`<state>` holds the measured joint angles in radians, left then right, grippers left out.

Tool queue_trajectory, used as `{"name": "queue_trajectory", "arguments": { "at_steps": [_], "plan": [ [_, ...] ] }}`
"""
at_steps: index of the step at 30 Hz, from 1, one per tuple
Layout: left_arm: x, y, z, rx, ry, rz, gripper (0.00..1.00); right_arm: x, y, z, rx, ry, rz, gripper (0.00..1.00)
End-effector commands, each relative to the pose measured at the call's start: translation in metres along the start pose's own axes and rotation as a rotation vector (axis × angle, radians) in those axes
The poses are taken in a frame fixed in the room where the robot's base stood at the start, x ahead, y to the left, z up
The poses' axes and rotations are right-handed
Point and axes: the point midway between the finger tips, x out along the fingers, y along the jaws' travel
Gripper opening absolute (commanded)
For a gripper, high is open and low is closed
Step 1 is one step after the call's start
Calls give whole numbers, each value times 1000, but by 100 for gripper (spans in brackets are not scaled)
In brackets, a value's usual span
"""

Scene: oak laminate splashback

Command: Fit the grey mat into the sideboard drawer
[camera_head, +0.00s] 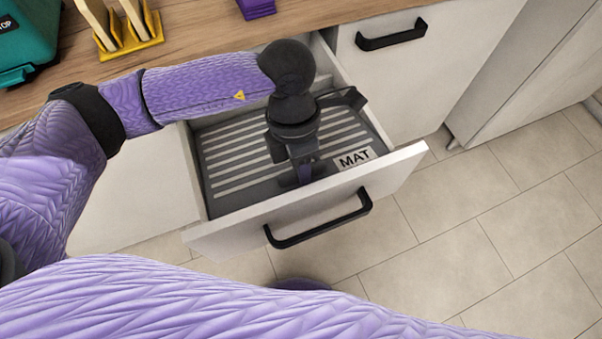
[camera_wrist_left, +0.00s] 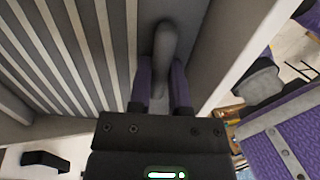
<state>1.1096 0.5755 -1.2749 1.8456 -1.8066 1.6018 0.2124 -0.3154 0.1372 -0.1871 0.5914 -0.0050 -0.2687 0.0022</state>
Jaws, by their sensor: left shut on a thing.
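The grey mat (camera_head: 225,168) has pale stripes and a "MAT" label. It lies within the walls of the open sideboard drawer (camera_head: 398,165), seemingly low inside; whether it is fully flat on the bottom I cannot tell. My left gripper (camera_head: 303,176) reaches down into the drawer near its front and is shut on a grey raised grip of the mat. In the left wrist view, the fingers (camera_wrist_left: 162,90) stand on both sides of this rounded grip, with the striped mat (camera_wrist_left: 70,50) to the left. My arm and gripper hide part of the mat's middle. My right gripper is not in view.
The wooden worktop (camera_head: 210,22) is above the drawer. It holds a teal box (camera_head: 30,42), a yellow rack (camera_head: 130,38) and a purple item (camera_head: 257,8). A closed drawer with a black handle (camera_head: 391,36) is at right. The tiled floor (camera_head: 480,220) is clear at right.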

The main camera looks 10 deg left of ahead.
Motion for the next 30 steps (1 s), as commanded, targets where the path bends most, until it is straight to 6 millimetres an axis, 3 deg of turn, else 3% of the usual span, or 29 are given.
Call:
{"name": "queue_trajectory", "arguments": {
  "at_steps": [1, 4, 14, 15, 19, 20, 27, 30],
  "plan": [
    [18, 4, 0, -2, 4, -4, 0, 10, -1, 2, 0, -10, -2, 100],
    [37, 9, 0, -2, 3, -3, 0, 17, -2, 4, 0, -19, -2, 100],
    [38, 10, 0, -1, 1, 0, 0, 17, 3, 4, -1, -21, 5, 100],
    [38, 10, 0, -1, 1, 0, 27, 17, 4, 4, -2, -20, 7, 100],
    [38, 10, 0, -1, 1, 0, 55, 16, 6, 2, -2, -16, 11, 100],
    [38, 10, 0, -1, 1, 0, 58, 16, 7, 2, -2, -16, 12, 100],
    [37, 10, 0, -1, 0, 0, 58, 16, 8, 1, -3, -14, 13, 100],
    [26, 9, 0, -1, -2, 2, 58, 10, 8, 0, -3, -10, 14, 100]
  ]
}}
